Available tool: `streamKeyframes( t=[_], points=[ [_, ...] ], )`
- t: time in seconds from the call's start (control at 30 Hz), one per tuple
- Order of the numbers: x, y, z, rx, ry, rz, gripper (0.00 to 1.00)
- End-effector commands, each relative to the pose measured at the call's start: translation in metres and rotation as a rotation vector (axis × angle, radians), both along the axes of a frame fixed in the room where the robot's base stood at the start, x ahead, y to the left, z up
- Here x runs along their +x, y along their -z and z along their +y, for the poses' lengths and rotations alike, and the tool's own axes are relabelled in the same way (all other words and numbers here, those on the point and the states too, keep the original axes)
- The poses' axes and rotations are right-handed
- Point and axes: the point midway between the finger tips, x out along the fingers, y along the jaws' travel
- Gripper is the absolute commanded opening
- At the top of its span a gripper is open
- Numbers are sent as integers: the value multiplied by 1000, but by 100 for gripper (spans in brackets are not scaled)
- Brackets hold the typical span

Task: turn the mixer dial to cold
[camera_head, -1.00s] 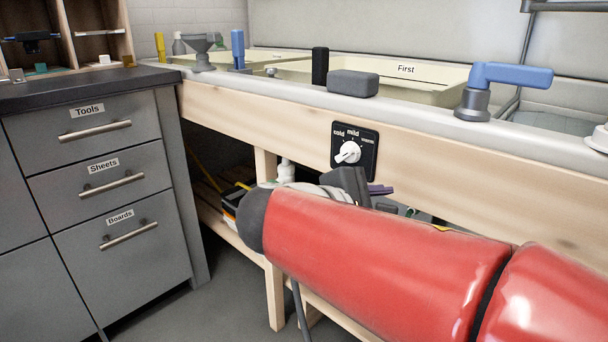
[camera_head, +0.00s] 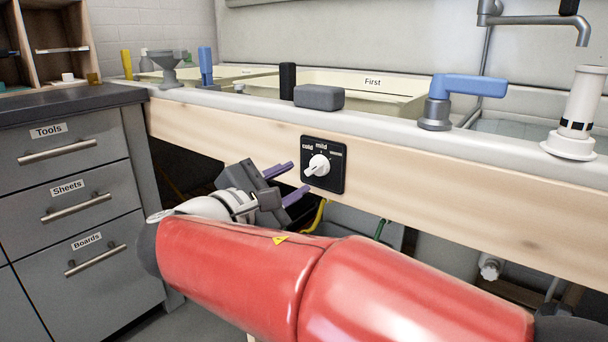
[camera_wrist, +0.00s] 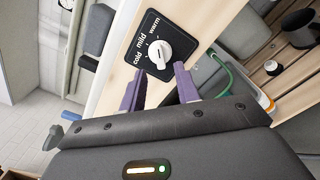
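The mixer dial is a black square plate (camera_head: 336,181) on the wooden front rail, with a white knob (camera_head: 318,165). The plate reads cold, mild and warm; the knob's pointer end faces lower left in the head view, on the cold side, below the word cold. My gripper (camera_head: 289,181) is left of the plate, its two purple fingers apart and empty, pointing at the dial. In the wrist view the fingers (camera_wrist: 160,90) are spread just below the knob (camera_wrist: 158,54), which lies ahead of the gap. I see no contact.
Above the rail are a grey block (camera_head: 319,97), a black upright piece (camera_head: 287,81), a blue-handled lever (camera_head: 468,87) and a white cylinder (camera_head: 582,105). Grey drawers (camera_head: 75,205) stand left. A green hose (camera_wrist: 232,82) runs below the rail.

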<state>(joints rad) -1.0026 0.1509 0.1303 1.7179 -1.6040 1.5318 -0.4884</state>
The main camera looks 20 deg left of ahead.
Motion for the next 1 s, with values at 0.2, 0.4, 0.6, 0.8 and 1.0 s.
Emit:
streamKeyframes(
  t=[0.2,0.4,0.6,0.8,1.0],
  points=[
    [17,0,-7,0,2,1,32],
    [31,0,-14,0,2,1,32],
    [38,0,-16,0,1,1,32],
    [41,0,-17,0,1,1,32],
    [41,0,-17,0,0,0,23]
  ],
)
